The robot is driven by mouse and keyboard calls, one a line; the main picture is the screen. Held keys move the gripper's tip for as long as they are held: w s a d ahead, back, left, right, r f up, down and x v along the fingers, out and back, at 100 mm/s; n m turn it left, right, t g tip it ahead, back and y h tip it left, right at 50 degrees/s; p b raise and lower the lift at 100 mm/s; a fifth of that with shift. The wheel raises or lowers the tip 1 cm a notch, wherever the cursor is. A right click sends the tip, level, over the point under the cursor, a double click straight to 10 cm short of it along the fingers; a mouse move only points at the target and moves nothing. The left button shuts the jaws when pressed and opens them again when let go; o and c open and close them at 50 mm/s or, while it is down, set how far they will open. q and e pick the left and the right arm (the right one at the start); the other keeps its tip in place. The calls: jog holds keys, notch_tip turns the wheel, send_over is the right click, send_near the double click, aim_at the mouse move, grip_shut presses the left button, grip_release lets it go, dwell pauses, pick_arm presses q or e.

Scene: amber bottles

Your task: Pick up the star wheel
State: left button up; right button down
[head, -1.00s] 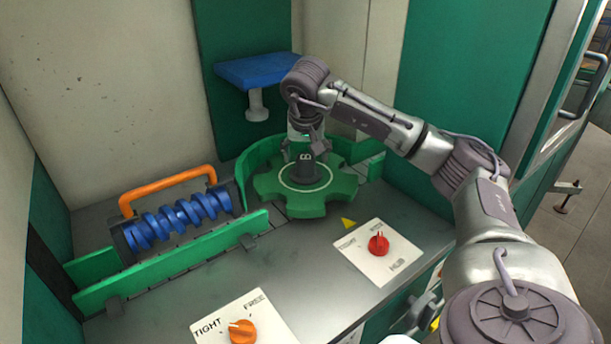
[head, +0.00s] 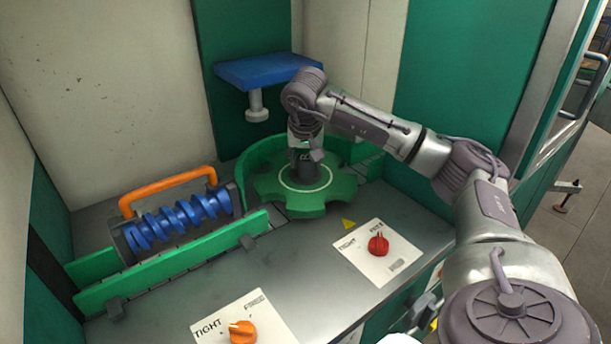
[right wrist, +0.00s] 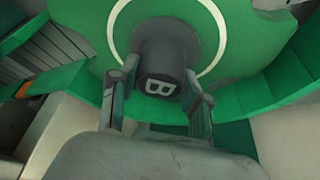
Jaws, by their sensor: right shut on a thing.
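The star wheel (head: 333,191) is a green notched disc with a white ring and a dark grey hub in its middle. It lies flat on the grey machine deck, inside a curved green guide. My right gripper (head: 304,158) is above the wheel, pointing down, shut on the hub. In the right wrist view the hub (right wrist: 166,62), marked with a letter B, stands between the two fingers (right wrist: 160,105), and the wheel (right wrist: 75,20) spreads behind it. My left gripper is not in view.
A blue screw (head: 180,222) with an orange handle (head: 168,187) lies behind a green rail (head: 170,262) at left. A red knob (head: 378,244) and an orange knob (head: 242,332) sit on white plates in front. A blue plate (head: 268,71) stands out behind.

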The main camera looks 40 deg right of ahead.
aim_at(306, 157)
notch_tip(306, 157, up, 10)
jog(key=shift+r+b, duration=0.1)
jog(key=shift+b, duration=0.3)
